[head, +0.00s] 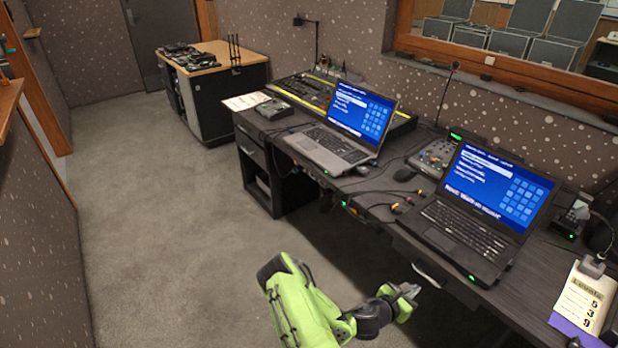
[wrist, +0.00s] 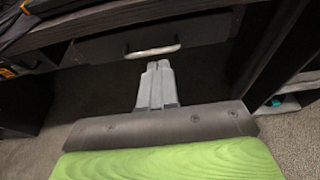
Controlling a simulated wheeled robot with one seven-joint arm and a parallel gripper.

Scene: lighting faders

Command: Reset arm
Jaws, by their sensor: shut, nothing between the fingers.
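My gripper (head: 411,290) is at the lower middle of the head view, on my green arm, in front of the desk (head: 447,285) and below its top. In the wrist view my gripper (wrist: 158,66) shows its grey fingers together, with nothing between them. Just beyond the fingertips is a drawer front with a light metal handle (wrist: 152,51). The same handle (head: 430,276) shows in the head view near the gripper. I cannot tell from these views whether the fingertips touch it.
Two open laptops with blue screens, the left one (head: 335,150) and the right one (head: 470,238), stand on the desk. A lighting console (head: 300,92) is behind. Grey carpet (head: 165,240) is clear on the left.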

